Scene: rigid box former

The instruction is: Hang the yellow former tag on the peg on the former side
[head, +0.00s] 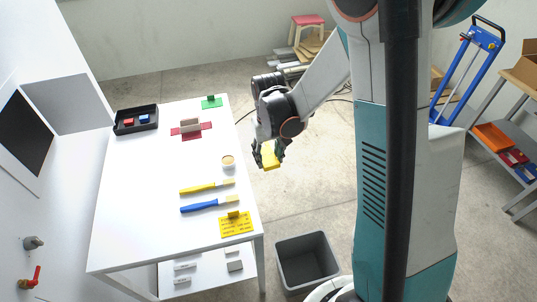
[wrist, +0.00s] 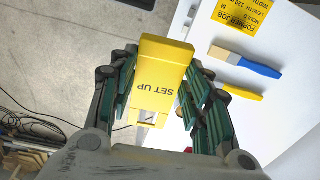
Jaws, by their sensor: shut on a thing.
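The yellow tag (head: 270,157) is between the fingers of my gripper (head: 268,149), held in the air off the right edge of the white table. In the wrist view the tag (wrist: 162,70) reads "SET UP", upside down, and my gripper (wrist: 160,85) is shut on its sides. A small metallic part shows at the tag's near end. At the far left of the head view, the white machine wall (head: 60,225) carries a grey fitting (head: 33,243) and a red lever (head: 30,278). I cannot tell whether either is the peg.
The white table (head: 130,220) holds a black tray (head: 136,120), a red cross-shaped piece (head: 181,133) with a block, a round pot (head: 228,162), yellow and blue brushes (head: 207,204) and a yellow job card (head: 236,226). A grey bin (head: 307,262) stands on the floor.

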